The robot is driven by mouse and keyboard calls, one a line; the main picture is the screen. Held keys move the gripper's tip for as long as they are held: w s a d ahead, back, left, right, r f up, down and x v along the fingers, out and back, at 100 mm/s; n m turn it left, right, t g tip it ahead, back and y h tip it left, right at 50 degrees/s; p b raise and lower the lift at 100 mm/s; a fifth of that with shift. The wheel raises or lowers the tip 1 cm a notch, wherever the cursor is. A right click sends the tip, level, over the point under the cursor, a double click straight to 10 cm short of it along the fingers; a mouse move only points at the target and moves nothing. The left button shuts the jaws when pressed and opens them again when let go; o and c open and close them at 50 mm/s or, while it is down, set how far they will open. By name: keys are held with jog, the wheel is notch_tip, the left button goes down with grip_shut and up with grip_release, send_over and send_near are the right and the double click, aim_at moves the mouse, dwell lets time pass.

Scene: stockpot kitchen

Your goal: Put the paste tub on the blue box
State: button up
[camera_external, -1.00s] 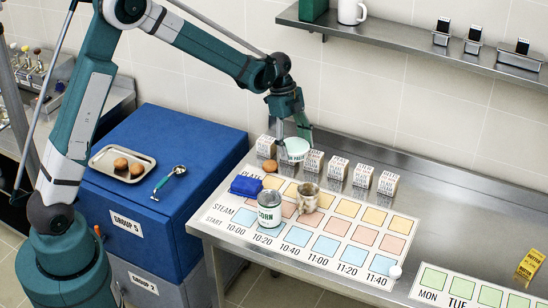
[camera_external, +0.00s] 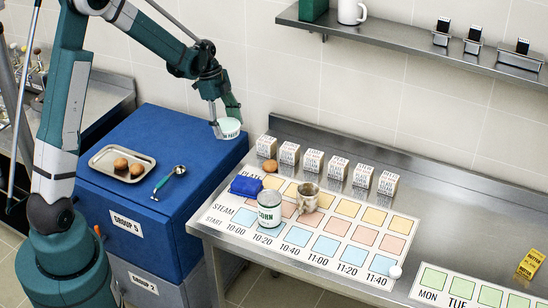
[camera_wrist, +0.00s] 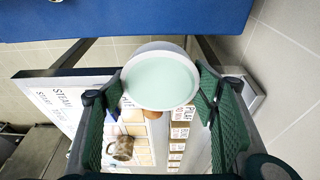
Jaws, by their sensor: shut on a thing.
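The paste tub (camera_external: 229,128) is a white tub with a pale green lid, held up in the air above the right edge of the blue box. My gripper (camera_external: 222,118) is shut on it. In the wrist view the tub (camera_wrist: 160,80) sits between the two green fingers of my gripper (camera_wrist: 165,95), its lid facing the camera. The blue box (camera_external: 200,150) stands left of the steel counter, and its edge shows at the top of the wrist view (camera_wrist: 120,20). The free part of its top is at the right and back.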

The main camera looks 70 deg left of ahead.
jog(key=s+a+n, duration=0.1)
jog(key=s+a, duration=0.4)
jog(key=s, duration=0.4)
jog(key=s+a+n, duration=0.1)
jog(key=s+a, duration=0.4)
jog(key=s, duration=0.4)
jog(key=shift+s+f+t, duration=0.15)
jog(key=shift+f+t, duration=0.15)
send_over(180, 151)
jog(key=shift+s+a+f, duration=0.1)
jog(key=shift+s+f, duration=0.05)
jog(key=shift+f, duration=0.9)
jog(key=shift+s+a+f, duration=0.1)
jog(key=shift+f, duration=0.9)
jog(key=shift+s+a+f, duration=0.1)
jog(key=shift+s+f, duration=0.05)
jog(key=shift+f, duration=0.9)
jog(key=shift+f, duration=1.9)
jog(key=shift+f+b, duration=0.1)
jog(key=shift+b, duration=0.3)
jog(key=o, duration=0.6)
jog(key=shift+f, duration=0.1)
jog(key=o, duration=0.5)
jog(key=shift+c, duration=0.2)
